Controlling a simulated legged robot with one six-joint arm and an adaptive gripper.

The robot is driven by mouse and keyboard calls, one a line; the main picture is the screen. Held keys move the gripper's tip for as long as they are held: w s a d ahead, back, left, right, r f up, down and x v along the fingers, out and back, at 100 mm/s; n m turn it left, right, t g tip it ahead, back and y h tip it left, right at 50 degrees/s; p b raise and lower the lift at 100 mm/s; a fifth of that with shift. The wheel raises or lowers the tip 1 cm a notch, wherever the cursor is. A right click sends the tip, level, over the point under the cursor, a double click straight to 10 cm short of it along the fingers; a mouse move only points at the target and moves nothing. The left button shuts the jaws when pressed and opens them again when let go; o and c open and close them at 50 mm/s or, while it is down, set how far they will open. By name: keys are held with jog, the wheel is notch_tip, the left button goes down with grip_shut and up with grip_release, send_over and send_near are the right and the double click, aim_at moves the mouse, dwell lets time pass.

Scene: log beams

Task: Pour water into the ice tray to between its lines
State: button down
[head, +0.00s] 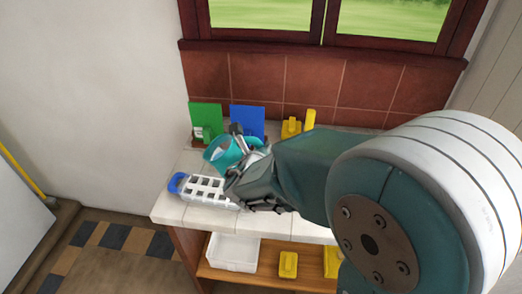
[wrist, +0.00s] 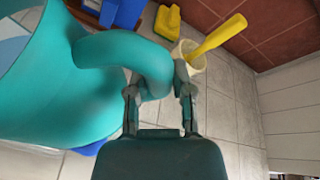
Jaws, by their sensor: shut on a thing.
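My gripper (wrist: 160,108) is shut on the handle of a teal pitcher (wrist: 40,85). In the head view the pitcher (head: 223,153) is held above the counter, tilted toward the left, with something pale inside its mouth. The white ice tray (head: 207,190) lies on the counter just below and left of the pitcher, with a blue end (head: 176,182) at its left. My gripper hides part of the tray's right side. I cannot make out the tray's lines or its water level.
Green (head: 206,117) and blue (head: 247,119) boards stand against the tiled wall behind. Yellow items (head: 291,127) and a cup with a yellow-handled tool (wrist: 193,62) stand at the back right. A shelf below holds a white bin (head: 233,252) and yellow objects (head: 288,264).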

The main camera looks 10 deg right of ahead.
aim_at(252, 144)
jog(key=shift+r, duration=0.1)
jog(key=shift+a+r+n+h, duration=0.3)
jog(key=shift+r+n+h, duration=0.3)
jog(key=shift+n, duration=0.3)
jog(key=shift+w+a+r+n+h, duration=0.1)
jog(key=shift+a+r+n+h, duration=0.25)
jog(key=shift+n, duration=0.25)
jog(key=shift+a+f+t, duration=0.1)
jog(key=shift+a+t, duration=0.1)
jog(key=shift+t, duration=0.1)
dwell(1.5)
jog(key=shift+a+n, duration=0.1)
jog(key=shift+n, duration=0.3)
jog(key=shift+a+h, duration=0.25)
jog(key=shift+h, duration=0.1)
dwell(3.8)
